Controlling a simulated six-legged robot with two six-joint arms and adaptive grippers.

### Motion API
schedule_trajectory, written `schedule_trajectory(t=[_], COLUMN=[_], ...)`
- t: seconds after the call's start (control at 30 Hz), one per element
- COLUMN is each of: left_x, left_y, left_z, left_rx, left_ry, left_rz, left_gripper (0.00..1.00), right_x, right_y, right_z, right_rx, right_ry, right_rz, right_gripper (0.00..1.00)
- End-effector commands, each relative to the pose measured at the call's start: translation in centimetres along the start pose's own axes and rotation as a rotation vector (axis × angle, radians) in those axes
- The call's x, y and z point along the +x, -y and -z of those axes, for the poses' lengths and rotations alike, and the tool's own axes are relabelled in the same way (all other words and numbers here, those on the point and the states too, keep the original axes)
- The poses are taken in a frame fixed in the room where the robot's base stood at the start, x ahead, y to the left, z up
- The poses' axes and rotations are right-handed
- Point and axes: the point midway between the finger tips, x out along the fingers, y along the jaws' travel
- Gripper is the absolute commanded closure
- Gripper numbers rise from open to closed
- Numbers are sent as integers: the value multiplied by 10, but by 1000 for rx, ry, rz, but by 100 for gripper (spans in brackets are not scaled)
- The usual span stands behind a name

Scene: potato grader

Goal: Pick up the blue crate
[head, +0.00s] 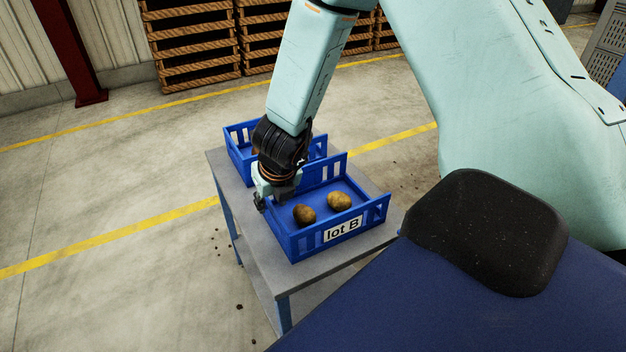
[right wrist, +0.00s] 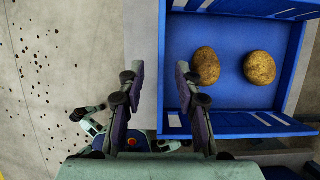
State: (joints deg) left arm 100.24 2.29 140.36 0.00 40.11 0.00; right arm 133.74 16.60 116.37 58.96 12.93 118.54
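The blue crate labelled "lot B" (head: 301,244) sits upright on a small grey table. Two brown potatoes (head: 305,214) (head: 339,201) lie on its floor. My right gripper (head: 268,203) points down at the crate's left side wall. In the right wrist view its fingers (right wrist: 160,70) are spread apart, one on each side of the crate's wall (right wrist: 162,40), with gaps visible. The gripper is open and holds nothing. In the head view the gripper and forearm hide part of the left wall. My left gripper is not in view.
A second blue crate (head: 240,150) stands behind on the same table (head: 222,168), partly hidden by my right arm. Stacked wooden crates (head: 195,45) and a red post (head: 75,50) stand at the back. The concrete floor left of the table is mostly clear.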

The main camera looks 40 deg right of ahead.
Motion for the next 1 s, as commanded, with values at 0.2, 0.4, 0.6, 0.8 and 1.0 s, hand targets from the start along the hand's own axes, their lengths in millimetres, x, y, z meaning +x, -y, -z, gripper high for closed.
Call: schedule_trajectory(t=[0.2,0.4,0.6,0.8,1.0], left_x=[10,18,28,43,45], left_y=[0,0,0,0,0], left_z=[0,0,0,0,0], left_rx=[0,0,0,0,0], left_ry=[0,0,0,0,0], left_rz=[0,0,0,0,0], left_gripper=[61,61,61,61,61], right_x=[12,31,46,74,83], right_y=[0,0,0,1,1], right_z=[6,8,10,14,11], right_rx=[0,1,-1,0,0], right_ry=[0,0,0,0,1], right_rz=[0,0,0,1,0], right_gripper=[66,66,66,66,66])
